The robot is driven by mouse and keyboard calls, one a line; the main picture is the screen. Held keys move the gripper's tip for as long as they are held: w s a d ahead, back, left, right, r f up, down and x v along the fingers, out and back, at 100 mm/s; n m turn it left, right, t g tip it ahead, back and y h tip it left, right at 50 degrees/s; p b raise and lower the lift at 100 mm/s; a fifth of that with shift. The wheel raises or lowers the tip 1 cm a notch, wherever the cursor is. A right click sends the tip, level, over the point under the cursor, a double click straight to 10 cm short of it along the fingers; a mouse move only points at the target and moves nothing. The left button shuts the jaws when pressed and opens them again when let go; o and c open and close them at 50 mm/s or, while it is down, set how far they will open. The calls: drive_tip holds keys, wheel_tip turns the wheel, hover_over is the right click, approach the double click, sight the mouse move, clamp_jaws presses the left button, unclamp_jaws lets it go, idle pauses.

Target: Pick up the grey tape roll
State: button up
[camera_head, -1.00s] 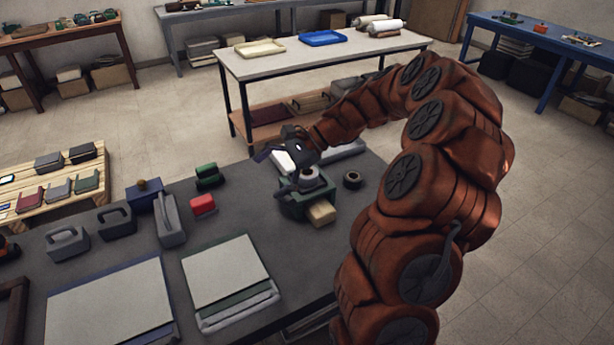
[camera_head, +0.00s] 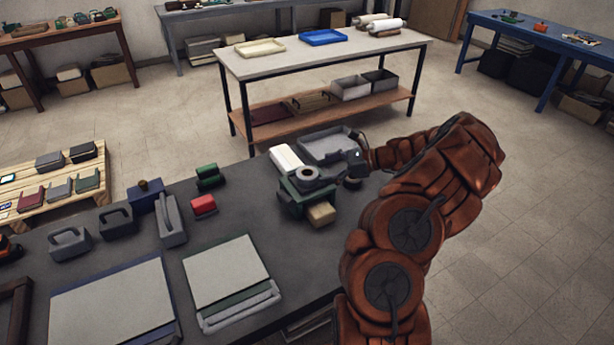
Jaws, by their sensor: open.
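A grey tape roll (camera_head: 308,175) lies flat, with its hole facing up, on top of a green block-like object (camera_head: 292,203) on the dark grey table (camera_head: 245,215). My gripper (camera_head: 345,160) is open and low, just right of the grey roll; I cannot tell whether it touches it. Its fingers are small and dark here, hard to make out against the grey tray. A darker round roll (camera_head: 352,183) sits on the table just below my gripper, partly hidden by it.
A white block (camera_head: 286,158) and a grey tray (camera_head: 325,146) stand behind the roll. A tan block (camera_head: 321,214) is in front. A red box (camera_head: 203,205) and green blocks (camera_head: 209,176) stand left.

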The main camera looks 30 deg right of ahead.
sight(311, 173)
drive_tip(key=shift+s+p+x, duration=0.25)
drive_tip(key=shift+p+x, duration=0.7)
drive_tip(key=shift+x, duration=1.55)
drive_tip(key=shift+a+f, duration=0.1)
drive_tip(key=shift+a, duration=0.1)
drive_tip(key=c, duration=1.2)
drive_tip(key=shift+c, duration=0.3)
